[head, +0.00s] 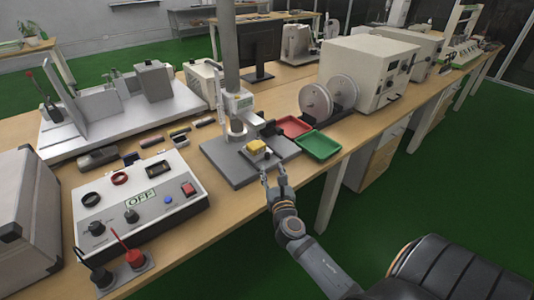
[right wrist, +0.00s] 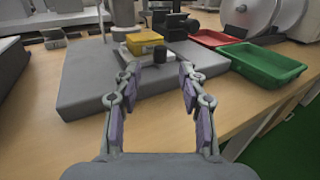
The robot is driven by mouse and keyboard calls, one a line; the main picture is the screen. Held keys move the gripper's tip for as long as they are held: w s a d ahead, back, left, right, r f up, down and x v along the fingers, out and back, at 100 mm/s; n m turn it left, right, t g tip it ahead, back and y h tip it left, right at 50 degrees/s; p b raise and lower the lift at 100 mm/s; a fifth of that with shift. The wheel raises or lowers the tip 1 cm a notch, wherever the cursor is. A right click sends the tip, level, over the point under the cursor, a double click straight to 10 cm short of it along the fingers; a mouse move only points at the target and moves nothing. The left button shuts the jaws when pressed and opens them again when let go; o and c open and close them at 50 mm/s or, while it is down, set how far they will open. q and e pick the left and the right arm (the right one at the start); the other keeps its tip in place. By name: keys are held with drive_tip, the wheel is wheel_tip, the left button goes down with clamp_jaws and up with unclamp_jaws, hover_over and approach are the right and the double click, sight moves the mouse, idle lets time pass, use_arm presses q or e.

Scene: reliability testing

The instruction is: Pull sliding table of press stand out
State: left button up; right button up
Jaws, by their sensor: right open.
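The press stand (head: 232,165) stands on the wooden bench, with a grey base plate and an upright column. Its sliding table (head: 262,156) lies on the base and carries a yellow block (head: 257,146). In the right wrist view the sliding table (right wrist: 182,64) is a grey plate beyond my fingertips, with the yellow block (right wrist: 143,42) and a dark knob (right wrist: 160,55) at its near side. My right gripper (head: 272,169) is open at the front edge of the base. It also shows in the right wrist view (right wrist: 158,78), fingers apart and empty, pointing toward the knob. My left gripper is out of view.
A green tray (head: 319,146) and a red tray (head: 293,126) lie right of the stand. A control box (head: 138,202) with knobs sits to the left. Two discs (head: 316,103) and a beige machine (head: 364,72) stand behind the trays. The bench front edge is close to my right arm.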

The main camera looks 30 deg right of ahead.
sight(268, 157)
drive_tip(key=x, duration=0.4)
drive_tip(key=shift+w+d+f, duration=0.1)
drive_tip(key=shift+w, duration=0.1)
drive_tip(key=x, duration=0.4)
drive_tip(key=shift+w, duration=0.1)
drive_tip(key=shift+d, duration=0.1)
drive_tip(key=c, duration=0.4)
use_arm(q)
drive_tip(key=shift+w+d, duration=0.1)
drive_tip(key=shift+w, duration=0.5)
use_arm(e)
clamp_jaws()
drive_tip(key=shift+f, duration=0.1)
